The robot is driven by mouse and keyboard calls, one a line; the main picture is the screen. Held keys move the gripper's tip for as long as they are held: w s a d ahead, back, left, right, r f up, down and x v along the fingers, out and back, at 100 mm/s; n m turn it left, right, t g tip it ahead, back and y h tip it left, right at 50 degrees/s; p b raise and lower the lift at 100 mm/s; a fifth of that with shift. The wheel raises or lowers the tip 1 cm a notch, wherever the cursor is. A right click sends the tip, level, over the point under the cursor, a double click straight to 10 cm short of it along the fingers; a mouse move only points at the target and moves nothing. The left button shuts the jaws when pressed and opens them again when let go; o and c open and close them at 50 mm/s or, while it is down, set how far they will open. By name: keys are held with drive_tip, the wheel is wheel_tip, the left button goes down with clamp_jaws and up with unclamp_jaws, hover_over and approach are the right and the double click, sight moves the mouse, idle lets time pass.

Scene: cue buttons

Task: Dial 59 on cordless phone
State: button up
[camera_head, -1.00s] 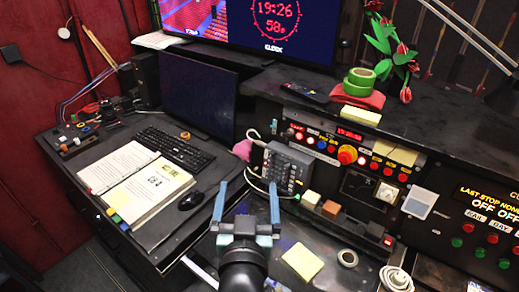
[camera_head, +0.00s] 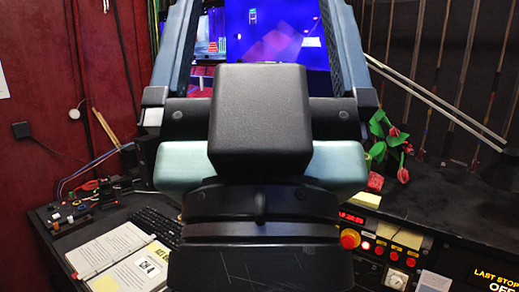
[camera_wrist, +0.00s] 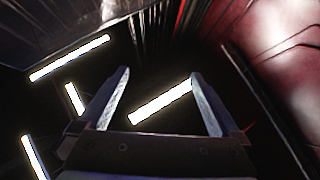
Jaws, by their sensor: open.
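My gripper (camera_head: 262,18) is raised close in front of the head camera, its two fingers pointing up and spread apart with nothing between them. Its dark body fills the middle of the head view. In the wrist view my gripper (camera_wrist: 159,75) is also open and empty, facing bright light strips. I cannot make out the cordless phone in either current view. The middle of the desk, where a dark keypad unit stood in the earlier frame, is hidden behind my gripper and arm.
An open binder (camera_head: 105,256) and a keyboard (camera_head: 158,225) lie on the left desk. A blue screen (camera_head: 290,30) shows behind my fingers.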

clamp_jaws()
idle(1.5)
